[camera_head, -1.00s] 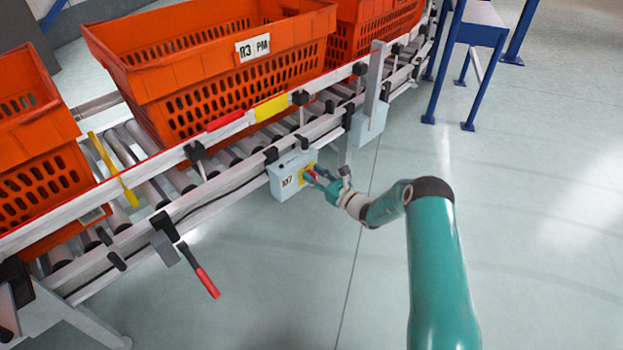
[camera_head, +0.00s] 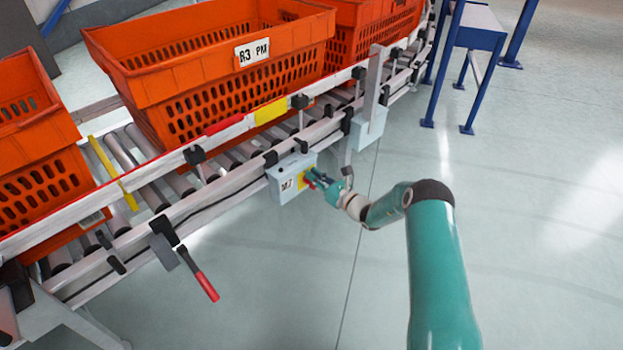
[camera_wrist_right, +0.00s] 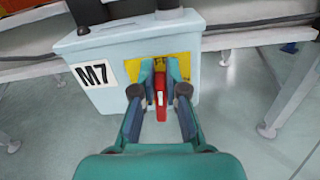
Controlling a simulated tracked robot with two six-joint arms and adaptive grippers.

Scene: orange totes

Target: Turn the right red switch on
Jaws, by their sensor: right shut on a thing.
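The red switch (camera_wrist_right: 160,101) sits on a yellow plate (camera_wrist_right: 182,69) on the front of a pale grey box marked M7 (camera_wrist_right: 120,90). In the head view the same box (camera_head: 283,170) is fixed to the side of the conveyor. My right gripper (camera_wrist_right: 160,82) is shut on the red switch, with one finger on each side of it. In the head view my right gripper (camera_head: 322,184) is at the box's right face and hides most of the switch. My left gripper is not in view.
Orange totes (camera_head: 215,65) stand on the roller conveyor behind the box. A lever with a red grip (camera_head: 206,286) sticks out from the rail at left. A second grey box (camera_head: 368,128) is to the right.

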